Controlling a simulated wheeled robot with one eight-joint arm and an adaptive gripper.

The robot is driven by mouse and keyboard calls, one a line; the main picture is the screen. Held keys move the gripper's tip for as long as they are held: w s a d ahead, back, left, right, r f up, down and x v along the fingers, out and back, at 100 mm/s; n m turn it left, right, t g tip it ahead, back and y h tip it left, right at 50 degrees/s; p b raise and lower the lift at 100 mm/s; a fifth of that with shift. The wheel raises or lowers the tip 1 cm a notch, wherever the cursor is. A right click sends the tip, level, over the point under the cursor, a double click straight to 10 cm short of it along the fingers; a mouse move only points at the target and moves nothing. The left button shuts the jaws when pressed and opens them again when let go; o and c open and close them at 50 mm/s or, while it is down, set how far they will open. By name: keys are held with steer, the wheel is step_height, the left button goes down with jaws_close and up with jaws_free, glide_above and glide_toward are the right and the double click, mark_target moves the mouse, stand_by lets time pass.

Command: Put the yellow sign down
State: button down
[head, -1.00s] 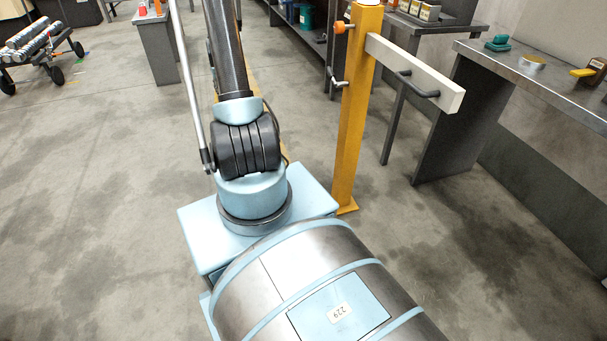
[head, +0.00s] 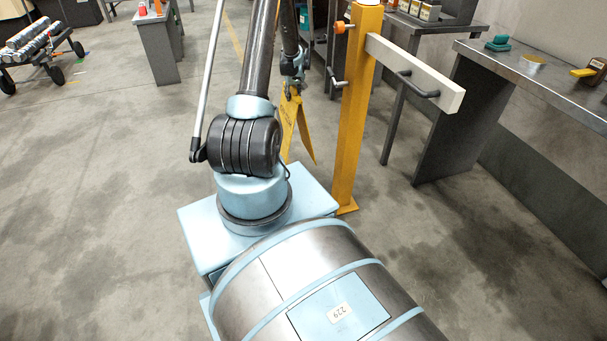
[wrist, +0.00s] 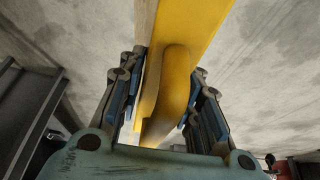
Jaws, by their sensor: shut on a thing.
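The yellow sign (head: 301,139) hangs from my gripper (head: 294,84) in the head view, behind my arm and left of the yellow post. Its two panels spread slightly apart toward the bottom. In the wrist view, my gripper (wrist: 167,100) is shut on the top of the yellow sign (wrist: 180,80), with a finger on each side of it. The sign's lower part is partly hidden by my arm in the head view. I cannot tell whether its lower edge touches the floor.
A yellow post (head: 356,120) with a white barrier arm (head: 415,75) stands close to the right of the sign. A metal workbench (head: 540,85) is at the right, and a grey table (head: 156,48) at the back left. Open concrete floor (head: 100,190) lies to the left.

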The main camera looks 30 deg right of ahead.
steer(key=s+d+f, duration=0.2)
steer(key=s+d, duration=0.1)
steer(key=d, duration=0.2)
step_height(320, 180, down, 10)
steer(key=shift+d, duration=0.25)
steer(key=c, duration=1.2)
jaws_free()
steer(key=shift+o, duration=0.2)
steer(key=shift+r, duration=0.15)
